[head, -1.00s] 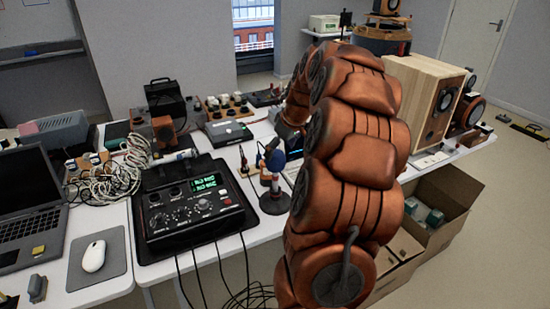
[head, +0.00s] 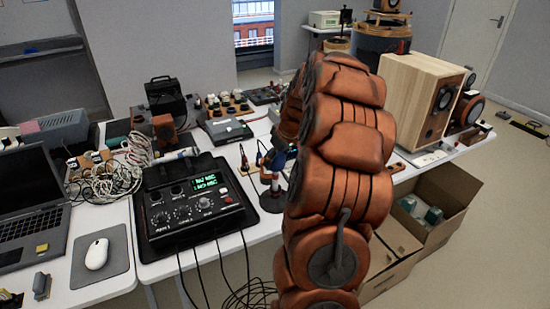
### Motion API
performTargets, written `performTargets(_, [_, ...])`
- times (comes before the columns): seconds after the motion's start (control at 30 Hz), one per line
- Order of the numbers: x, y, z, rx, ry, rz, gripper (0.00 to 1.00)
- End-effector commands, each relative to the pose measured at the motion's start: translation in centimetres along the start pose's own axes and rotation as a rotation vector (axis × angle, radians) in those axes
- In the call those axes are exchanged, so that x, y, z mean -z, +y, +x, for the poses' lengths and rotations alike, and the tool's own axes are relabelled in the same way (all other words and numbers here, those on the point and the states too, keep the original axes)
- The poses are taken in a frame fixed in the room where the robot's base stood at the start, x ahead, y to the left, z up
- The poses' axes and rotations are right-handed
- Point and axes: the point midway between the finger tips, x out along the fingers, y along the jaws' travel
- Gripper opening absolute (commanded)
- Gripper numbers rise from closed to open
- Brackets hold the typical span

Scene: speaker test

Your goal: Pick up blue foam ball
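I cannot make out a blue foam ball for certain in the head view. A small dark blue shape (head: 277,160) shows just left of my copper-coloured arm, above a small stand (head: 272,199) on the white table. It is too small and partly covered to tell what it is. My arm rises through the middle of the view and bends away over the table. My gripper is hidden behind the arm links, so its fingers and anything in them do not show.
A black control box (head: 192,212) with a green display stands on the table (head: 262,232). A laptop (head: 32,205), white mouse (head: 97,254) and tangled cables (head: 120,168) are left. A wooden speaker (head: 420,95) stands right. An open cardboard box (head: 455,205) is on the floor.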

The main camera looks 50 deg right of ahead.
Motion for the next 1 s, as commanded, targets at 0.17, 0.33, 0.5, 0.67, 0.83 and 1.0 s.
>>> performTargets(0.17, [0.0,0.0,0.0,0.000,0.000,0.000,0.42])
performTargets(0.33, [0.0,0.0,0.0,0.000,0.000,0.000,0.42])
performTargets(0.5, [0.4,0.1,-0.8,-0.001,0.002,-0.001,0.42])
performTargets(0.67, [1.3,0.1,-3.0,-0.002,0.002,-0.002,0.42])
performTargets(0.83, [2.5,0.1,-5.7,-0.002,0.003,-0.002,0.42])
performTargets(1.0, [3.3,0.1,-7.8,-0.002,0.003,-0.001,0.42])
